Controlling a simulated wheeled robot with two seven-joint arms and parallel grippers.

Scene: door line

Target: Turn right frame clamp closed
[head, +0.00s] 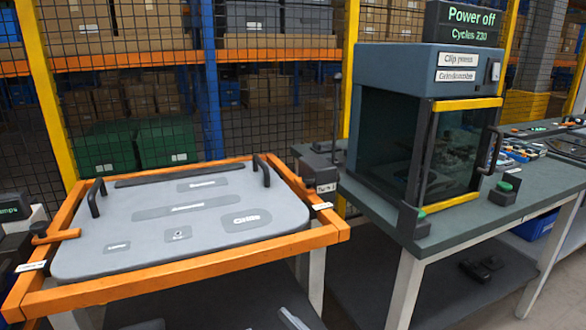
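The orange frame (190,274) stands on the left with a grey panel (150,255) lying in it. The panel has two black handles. At the frame's right side, by a small white label (322,206), is a dark block (318,172) with a small lettered plate. I cannot tell whether this block is the right clamp or how the clamp is turned. At the left side, an orange clamp lever (56,236) reaches over the panel's edge. Neither of my grippers can be made out.
A clip press (400,110) with a dark glazed door and a "Power off" display (466,22) stands on a grey-green table (470,221) to the right. A mesh fence (180,80) runs behind. A narrow gap separates frame and table.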

